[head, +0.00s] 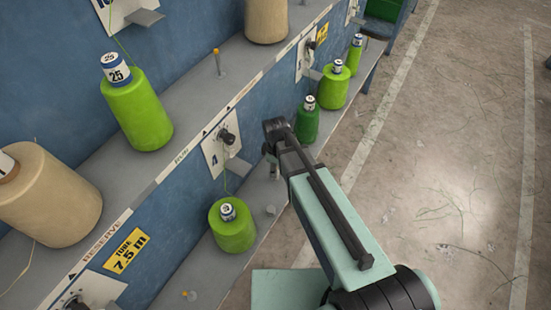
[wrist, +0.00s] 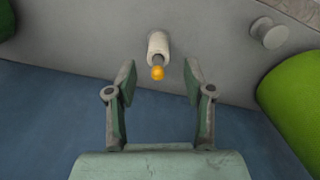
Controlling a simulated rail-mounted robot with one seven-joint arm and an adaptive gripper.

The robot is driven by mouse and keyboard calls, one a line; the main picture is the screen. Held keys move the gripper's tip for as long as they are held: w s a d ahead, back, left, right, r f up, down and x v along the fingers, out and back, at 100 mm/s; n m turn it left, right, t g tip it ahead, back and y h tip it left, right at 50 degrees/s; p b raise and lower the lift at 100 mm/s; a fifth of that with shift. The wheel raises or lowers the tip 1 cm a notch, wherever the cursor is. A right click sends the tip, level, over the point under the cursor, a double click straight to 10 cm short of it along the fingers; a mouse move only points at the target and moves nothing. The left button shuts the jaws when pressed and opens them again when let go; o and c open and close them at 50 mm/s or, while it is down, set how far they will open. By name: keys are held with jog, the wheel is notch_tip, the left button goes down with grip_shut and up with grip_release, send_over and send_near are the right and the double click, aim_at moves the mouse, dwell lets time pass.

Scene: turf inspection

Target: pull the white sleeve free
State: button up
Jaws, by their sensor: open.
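The white sleeve (wrist: 158,45) sits around a peg with an orange tip (wrist: 157,73), standing out from the grey ledge in the wrist view. My gripper (wrist: 159,82) is open and empty, with its two fingers to either side of the peg's line. The orange tip shows between the fingertips, and the sleeve lies just beyond them. I see no contact. In the head view my gripper (head: 272,148) is over the lower ledge, where the sleeve is mostly hidden by the arm.
A bright green cone (head: 232,228) and a grey knob (head: 270,210) stand on the lower ledge. A darker green cone (head: 307,122) is close on the gripper's other side. The blue panel (head: 190,185) rises behind. Floor (head: 450,150) at right is open.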

jog(key=shift+f, duration=2.55)
grip_shut()
